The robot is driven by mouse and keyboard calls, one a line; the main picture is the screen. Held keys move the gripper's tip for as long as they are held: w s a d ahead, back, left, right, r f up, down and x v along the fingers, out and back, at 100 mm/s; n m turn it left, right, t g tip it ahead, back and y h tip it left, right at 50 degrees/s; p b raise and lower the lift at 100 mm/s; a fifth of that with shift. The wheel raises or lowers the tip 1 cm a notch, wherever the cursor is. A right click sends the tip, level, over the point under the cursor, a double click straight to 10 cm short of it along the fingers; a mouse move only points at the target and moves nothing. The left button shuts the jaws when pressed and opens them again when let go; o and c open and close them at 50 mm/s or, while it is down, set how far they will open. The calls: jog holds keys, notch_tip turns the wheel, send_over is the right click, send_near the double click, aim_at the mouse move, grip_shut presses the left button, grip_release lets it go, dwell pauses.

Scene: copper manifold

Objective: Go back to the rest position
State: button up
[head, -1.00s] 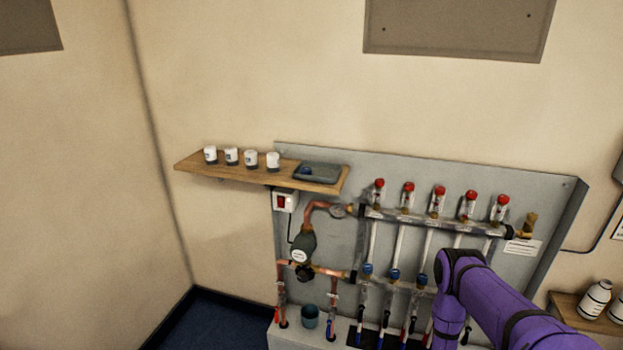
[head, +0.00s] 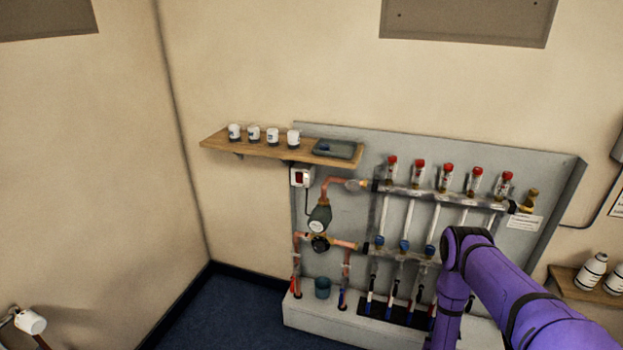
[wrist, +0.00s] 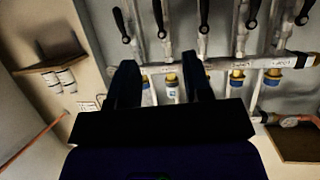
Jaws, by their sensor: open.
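My gripper (wrist: 160,80) shows in the wrist view with its two dark fingers spread apart and nothing between them. Beyond the fingers is the copper manifold, with its lower rail (wrist: 215,66), yellow and blue fittings, and black lever handles. In the head view my purple arm reaches in from the lower right, in front of the manifold's right part, and the gripper itself is out of that view. The manifold's upper rail (head: 440,198) carries several red-capped flow meters (head: 447,177). The pump (head: 319,217) sits at its left.
A wooden shelf (head: 225,147) holds several white-topped pots (head: 253,133) and a dark tray (head: 338,148). A teal cup (head: 322,288) stands on the white plinth (head: 310,312). White bottles (head: 590,270) stand on a right-hand shelf. Blue floor (head: 230,305) is clear at left.

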jog(key=w+a+r+g+y, duration=0.1)
jog(key=w+r, duration=0.7)
jog(key=r, duration=0.4)
jog(key=w+a+r+y, duration=0.1)
jog(key=w+r, duration=0.7)
jog(key=r, duration=0.4)
jog(key=s+a+r+n+g+y, duration=0.1)
jog(key=a+r, duration=0.1)
jog(key=r, duration=1.2)
jog(key=a+r+n+g+y, duration=0.1)
jog(key=a+r, duration=0.2)
jog(key=r, duration=1.1)
jog(key=s+a+r+n+g+y, duration=0.1)
jog(key=s+a+r, duration=0.1)
jog(key=s+r, duration=0.75)
jog(key=s+a+r+n+y, duration=0.1)
jog(key=s+a+r, duration=0.1)
jog(key=s+r, duration=0.75)
jog(key=s+a+r+g, duration=0.1)
jog(key=s+r, duration=0.2)
jog(key=s, duration=0.9)
jog(key=s+a+r+n+g, duration=0.1)
jog(key=s+r, duration=0.3)
jog(key=s, duration=0.9)
jog(key=shift+g, duration=0.4)
jog(key=shift+s, duration=0.1)
